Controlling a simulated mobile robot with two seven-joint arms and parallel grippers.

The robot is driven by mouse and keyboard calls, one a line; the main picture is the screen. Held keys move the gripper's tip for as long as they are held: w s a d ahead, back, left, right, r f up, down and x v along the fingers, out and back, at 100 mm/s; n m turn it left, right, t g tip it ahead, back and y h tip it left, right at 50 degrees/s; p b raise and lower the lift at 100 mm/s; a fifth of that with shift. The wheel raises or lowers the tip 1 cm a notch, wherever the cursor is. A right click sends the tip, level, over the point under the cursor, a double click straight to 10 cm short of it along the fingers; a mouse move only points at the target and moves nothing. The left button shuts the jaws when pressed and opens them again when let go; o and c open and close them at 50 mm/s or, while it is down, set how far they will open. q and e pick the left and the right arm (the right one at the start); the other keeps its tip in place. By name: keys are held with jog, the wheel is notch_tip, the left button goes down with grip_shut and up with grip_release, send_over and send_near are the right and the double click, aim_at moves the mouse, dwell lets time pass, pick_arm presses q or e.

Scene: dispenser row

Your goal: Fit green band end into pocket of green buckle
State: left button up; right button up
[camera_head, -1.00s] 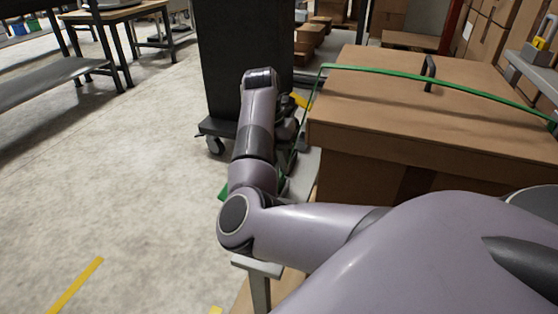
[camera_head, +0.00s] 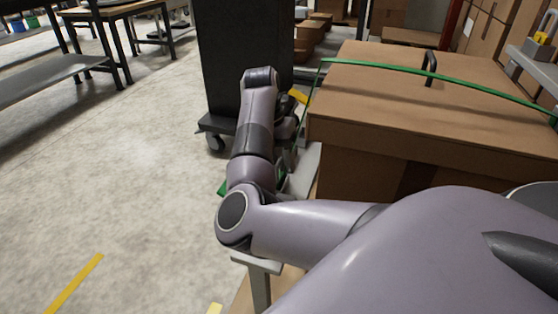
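A green band (camera_head: 440,76) runs over the top of a brown carton (camera_head: 420,105). At the carton's left edge it turns down and goes behind my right arm. My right gripper (camera_head: 287,168) is at the carton's left side, mostly hidden behind my own forearm, so its fingers and anything between them cannot be made out. A small green piece (camera_head: 222,187) shows left of the forearm; I cannot tell whether it is the band end or the buckle. The buckle's pocket is not visible. My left gripper is out of view.
A black handle-shaped piece (camera_head: 430,67) stands on the carton top by the band. A dark wheeled cabinet (camera_head: 225,60) stands just behind my forearm. Stacked cartons (camera_head: 500,35) fill the back right. The floor (camera_head: 110,180) at left is clear.

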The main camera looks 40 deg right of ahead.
pick_arm(q)
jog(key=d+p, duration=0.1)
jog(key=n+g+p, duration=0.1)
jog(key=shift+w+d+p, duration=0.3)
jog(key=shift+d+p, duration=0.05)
jog(key=shift+p, duration=0.05)
pick_arm(e)
notch_tip(320, 180, up, 7)
jog(key=w, duration=0.1)
jog(key=shift+w+a, duration=0.15)
jog(key=shift+a, duration=0.15)
